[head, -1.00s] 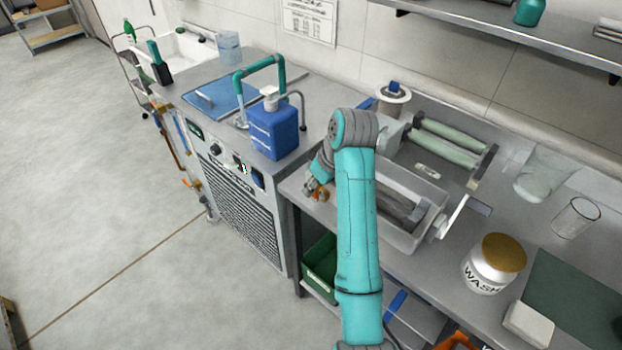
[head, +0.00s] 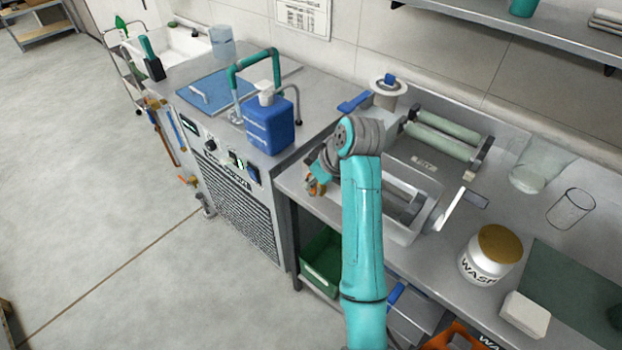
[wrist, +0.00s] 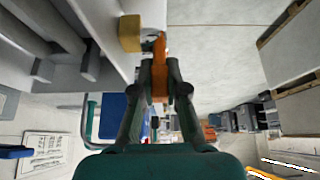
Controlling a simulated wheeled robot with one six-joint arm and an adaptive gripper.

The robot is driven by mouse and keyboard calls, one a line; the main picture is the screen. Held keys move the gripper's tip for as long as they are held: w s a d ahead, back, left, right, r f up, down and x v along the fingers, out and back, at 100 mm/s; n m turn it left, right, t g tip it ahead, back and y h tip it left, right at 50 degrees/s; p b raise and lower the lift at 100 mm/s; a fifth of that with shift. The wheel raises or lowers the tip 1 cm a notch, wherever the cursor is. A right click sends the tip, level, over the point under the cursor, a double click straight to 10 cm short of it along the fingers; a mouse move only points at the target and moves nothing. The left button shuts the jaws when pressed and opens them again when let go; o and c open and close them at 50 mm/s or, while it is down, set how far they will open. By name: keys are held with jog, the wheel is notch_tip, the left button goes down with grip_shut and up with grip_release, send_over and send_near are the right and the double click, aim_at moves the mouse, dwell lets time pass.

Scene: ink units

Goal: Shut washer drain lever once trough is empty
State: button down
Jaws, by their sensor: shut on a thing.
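The grey washer trough (head: 409,234) is set in the bench behind my arm; a grey bar crosses its inside. I cannot tell whether liquid remains in it. The drain lever is an orange handle (wrist: 159,66) beside a brass valve body (wrist: 130,33) on the trough's side in the wrist view. My gripper (wrist: 160,84) is shut on the lever, one dark finger on each side. In the head view my gripper (head: 318,178) is small and partly covered by my wrist at the bench's left end, by the brass and orange fitting.
A blue bottle (head: 270,128) stands on the lower counter left of my arm. Pale green rollers (head: 440,142) lie behind the trough. A white jar with a brown lid (head: 497,243) stands right. A green bin (head: 322,262) sits below the bench. The floor at left is clear.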

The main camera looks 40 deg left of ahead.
jog(key=shift+d, duration=0.1)
jog(key=c, duration=1.2)
grip_release()
jog(key=v, duration=0.7)
jog(key=shift+d, duration=0.25)
jog(key=shift+r, duration=0.1)
